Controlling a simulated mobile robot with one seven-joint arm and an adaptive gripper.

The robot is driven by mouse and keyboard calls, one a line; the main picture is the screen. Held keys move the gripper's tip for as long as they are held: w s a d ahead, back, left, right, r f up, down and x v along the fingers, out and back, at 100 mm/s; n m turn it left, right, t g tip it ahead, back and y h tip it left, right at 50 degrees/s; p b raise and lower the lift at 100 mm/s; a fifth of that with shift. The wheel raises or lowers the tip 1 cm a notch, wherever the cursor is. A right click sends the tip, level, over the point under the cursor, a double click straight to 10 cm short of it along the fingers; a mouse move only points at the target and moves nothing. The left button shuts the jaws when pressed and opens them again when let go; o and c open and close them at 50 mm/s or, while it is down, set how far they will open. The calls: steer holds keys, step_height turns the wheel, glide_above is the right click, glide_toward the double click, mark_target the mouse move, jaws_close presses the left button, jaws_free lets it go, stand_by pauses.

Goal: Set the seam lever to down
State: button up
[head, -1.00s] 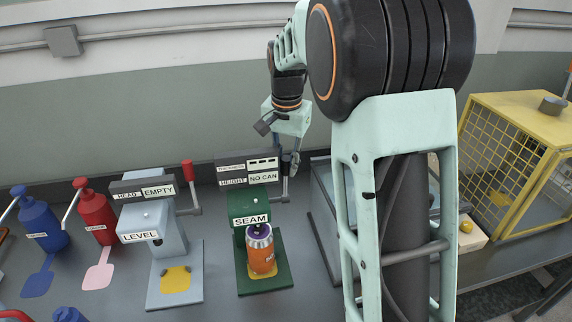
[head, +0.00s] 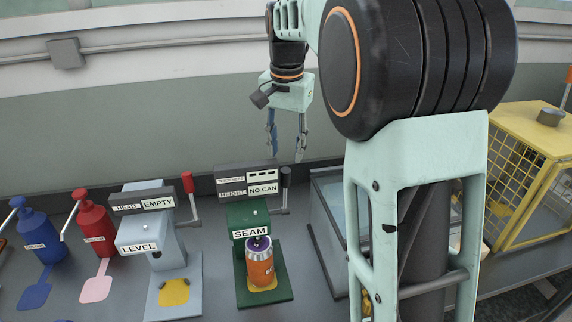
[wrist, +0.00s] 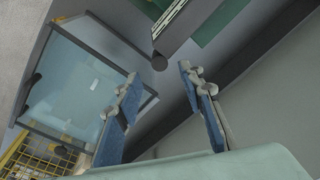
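The green seam machine (head: 250,215) stands in the middle of the bench, with a SEAM label on its front. Its seam lever (head: 286,178) is on its right side, with the dark grip pointing up from a grey crank arm. In the wrist view the round dark end of the lever (wrist: 159,63) shows just beyond the fingertips, between them. My gripper (head: 286,153) is open and empty, above the lever and apparently clear of it. Its two spread fingers also show in the wrist view (wrist: 158,78).
An orange can (head: 260,266) stands on the seam machine's base. The grey level machine (head: 155,235) with a red-gripped lever is to the left, beside red (head: 92,225) and blue (head: 40,230) pumps. A glass-walled bin (head: 325,230) and yellow cage (head: 530,170) are to the right.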

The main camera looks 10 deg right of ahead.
steer(key=shift+s+r, duration=0.2)
steer(key=shift+r, duration=1.35)
steer(key=shift+c, duration=0.6)
steer(key=shift+w+r, duration=0.1)
steer(key=shift+c, duration=1.2)
steer(key=shift+w+r+p, duration=0.2)
steer(key=shift+w+p, duration=0.15)
steer(key=shift+c, duration=1.4)
steer(key=w+n+p, duration=0.1)
steer(key=w+p, duration=0.1)
steer(key=w+n+g+p, duration=0.1)
steer(key=w+p, duration=0.1)
steer(key=w, duration=0.1)
steer(key=w+d+r+n+g+p, duration=0.1)
steer(key=w+p, duration=0.1)
steer(key=w, duration=0.1)
steer(key=shift+n, duration=0.3)
jaws_close()
steer(key=n+g, duration=0.1)
glide_above(285, 188)
steer(key=w, duration=0.3)
step_height(285, 188, down, 11)
steer(key=shift+d+y+b, duration=0.35)
steer(key=shift+y, duration=0.05)
